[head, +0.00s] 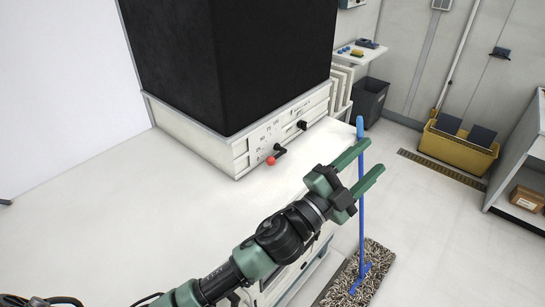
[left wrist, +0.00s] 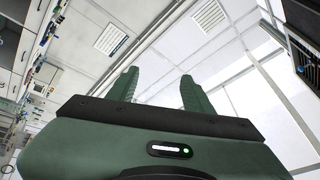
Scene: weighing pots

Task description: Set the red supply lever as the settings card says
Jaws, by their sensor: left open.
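The red supply lever (head: 271,160) is a red knob on a dark arm, low on the white front panel (head: 290,122) of a machine. Small markings stand on the panel around it; they are too small to read surely. My left gripper (head: 372,164) is open and empty, in front of the panel and to the right of the lever, apart from it. I cannot make out a settings card. My right gripper is not in view.
A black box-like body (head: 225,60) rises above the panel. A second, black knob (head: 302,125) sits right of the lever. The white worktop (head: 150,205) is clear. A blue-handled mop (head: 360,200) stands beyond my gripper. A yellow bucket (head: 458,145) and grey bin (head: 370,100) are farther back.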

